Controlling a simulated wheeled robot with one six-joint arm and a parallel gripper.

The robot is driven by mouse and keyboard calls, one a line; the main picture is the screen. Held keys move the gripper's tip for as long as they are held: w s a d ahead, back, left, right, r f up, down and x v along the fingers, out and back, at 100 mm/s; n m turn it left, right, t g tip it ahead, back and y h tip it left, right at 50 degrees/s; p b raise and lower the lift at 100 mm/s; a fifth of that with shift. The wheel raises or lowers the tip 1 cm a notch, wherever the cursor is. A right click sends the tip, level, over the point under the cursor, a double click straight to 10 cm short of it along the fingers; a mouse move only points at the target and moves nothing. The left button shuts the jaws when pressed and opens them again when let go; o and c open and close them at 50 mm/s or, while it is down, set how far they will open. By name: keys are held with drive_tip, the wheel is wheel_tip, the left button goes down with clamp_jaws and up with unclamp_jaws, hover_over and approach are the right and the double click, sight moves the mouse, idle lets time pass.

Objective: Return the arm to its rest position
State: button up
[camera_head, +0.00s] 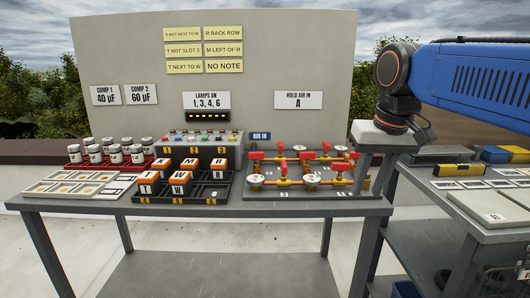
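My blue arm (470,75) enters from the upper right, with a dark joint ringed in orange (393,66) at its left end. Below that joint, a black part sits on a pale grey block (383,136) on top of a post. The blue link runs off the right edge. My gripper is not in view, so I cannot see whether it is open or shut or holds anything.
A grey table (250,211) bears a black rack of orange-topped blocks (181,183), white jars (115,153) and red-and-yellow piping (311,180). Behind stands a panel with signs (298,100). At right, a cart (455,213) holds boxes and cards. Floor shows below the table.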

drive_tip(key=s+d+f+t, duration=0.1)
drive_tip(key=s+d+f, duration=0.2)
drive_tip(key=s+f, duration=0.4)
drive_tip(key=s+d+f+t, duration=0.1)
drive_tip(key=s+d+f, duration=0.2)
drive_tip(key=s+f, duration=0.5)
wheel_tip(320, 180, down, 6)
drive_tip(key=shift+f, duration=0.1)
drive_tip(key=shift+w+r, duration=0.1)
drive_tip(key=shift+r, duration=0.1)
idle(0.7)
